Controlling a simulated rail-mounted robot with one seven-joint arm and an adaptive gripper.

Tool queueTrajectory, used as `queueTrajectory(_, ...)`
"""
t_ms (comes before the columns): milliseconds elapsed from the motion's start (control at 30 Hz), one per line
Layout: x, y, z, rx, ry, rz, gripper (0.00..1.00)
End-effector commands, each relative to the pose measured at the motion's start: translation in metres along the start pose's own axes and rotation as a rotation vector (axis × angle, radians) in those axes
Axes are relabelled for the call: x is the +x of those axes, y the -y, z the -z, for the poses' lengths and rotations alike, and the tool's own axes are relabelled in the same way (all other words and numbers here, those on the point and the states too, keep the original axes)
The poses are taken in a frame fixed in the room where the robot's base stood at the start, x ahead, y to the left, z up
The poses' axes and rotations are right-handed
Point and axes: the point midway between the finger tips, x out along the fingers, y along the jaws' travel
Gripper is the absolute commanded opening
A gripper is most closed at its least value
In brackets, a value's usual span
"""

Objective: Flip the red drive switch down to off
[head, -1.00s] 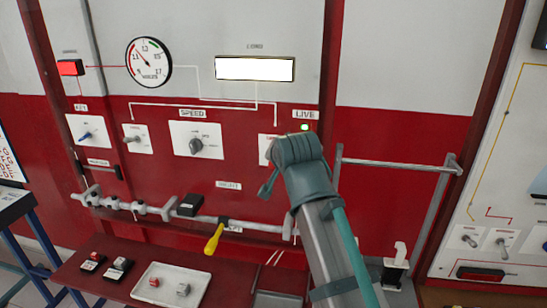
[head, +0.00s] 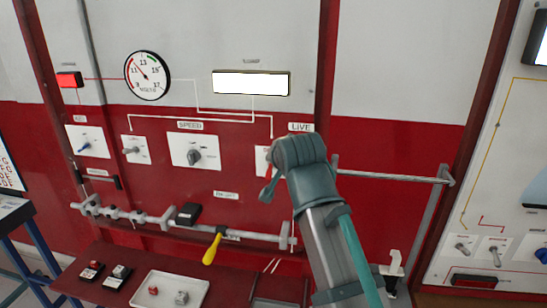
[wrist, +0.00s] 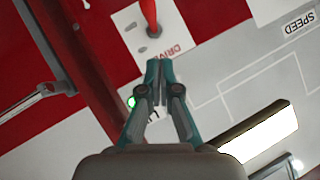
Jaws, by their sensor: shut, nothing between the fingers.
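The red drive switch (wrist: 149,12) is a red lever on a white plate (wrist: 140,36) marked DRIVE, at the top of the wrist view and cut off by its edge. In the head view this plate (head: 261,160) is mostly hidden behind my arm. My gripper (wrist: 158,64) is shut and empty. In the wrist view its fingertips are just below the lever, with a visible gap between them and it. In the head view my wrist covers the area under the LIVE label, and one gripper part (head: 268,190) shows at its left.
A horizontal rail (head: 390,174) sticks out right of my wrist. A pipe (head: 150,217) with a yellow handle (head: 212,250) runs below the panel. A speed knob (head: 195,156) is to the left. A green lamp (wrist: 131,102) glows in the wrist view.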

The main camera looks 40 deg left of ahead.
Motion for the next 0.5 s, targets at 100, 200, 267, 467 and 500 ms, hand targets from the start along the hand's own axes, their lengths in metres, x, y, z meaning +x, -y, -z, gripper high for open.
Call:
queueTrajectory(100, -0.024, -0.004, -0.004, 0.001, -0.003, 0.002, 0.0)
queueTrajectory(200, -0.044, -0.006, -0.009, 0.001, -0.003, 0.001, 0.0)
queueTrajectory(267, -0.055, -0.008, -0.012, 0.001, -0.003, 0.001, 0.0)
queueTrajectory(467, -0.085, -0.01, -0.019, 0.001, -0.001, 0.001, 0.0)
queueTrajectory(500, -0.089, -0.01, -0.02, 0.001, -0.001, 0.001, 0.0)
